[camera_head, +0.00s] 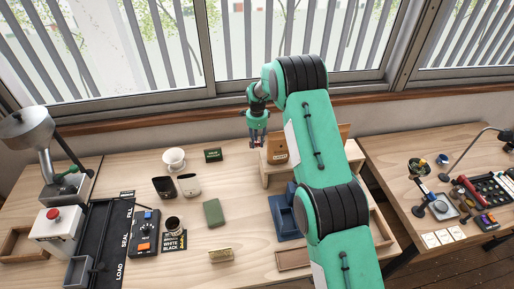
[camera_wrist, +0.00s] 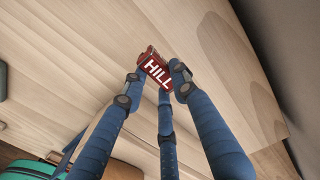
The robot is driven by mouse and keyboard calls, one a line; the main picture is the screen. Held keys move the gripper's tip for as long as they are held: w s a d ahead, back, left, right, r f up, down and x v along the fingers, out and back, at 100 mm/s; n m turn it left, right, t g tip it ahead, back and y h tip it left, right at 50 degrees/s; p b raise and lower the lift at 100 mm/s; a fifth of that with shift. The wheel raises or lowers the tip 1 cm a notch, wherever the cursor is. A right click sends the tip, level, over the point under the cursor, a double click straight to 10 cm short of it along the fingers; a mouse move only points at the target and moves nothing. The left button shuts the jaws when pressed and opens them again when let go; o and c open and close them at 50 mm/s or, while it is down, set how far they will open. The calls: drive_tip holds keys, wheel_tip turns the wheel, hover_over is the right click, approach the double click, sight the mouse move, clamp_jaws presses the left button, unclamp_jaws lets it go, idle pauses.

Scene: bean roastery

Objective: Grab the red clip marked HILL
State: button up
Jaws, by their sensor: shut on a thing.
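The red clip marked HILL (camera_wrist: 157,68) is between the fingertips of my gripper (camera_wrist: 155,85) in the wrist view. Its white lettering faces the camera. My blue fingers are shut on it from both sides, with a third finger behind. A pale wooden surface lies beyond the clip; I cannot tell whether the clip touches it. In the head view my gripper (camera_head: 258,137) is at the back of the table, left of the small wooden stand (camera_head: 267,168). The clip is too small to make out there.
A brown bag (camera_head: 276,156) stands on the stand just right of my gripper. A dark green box (camera_head: 213,155) and a white dripper cup (camera_head: 174,160) are to the left. A blue holder (camera_head: 286,222) is in front. The window sill (camera_head: 150,124) runs behind.

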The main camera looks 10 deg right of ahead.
sight(257, 143)
drive_tip(key=shift+r, duration=1.95)
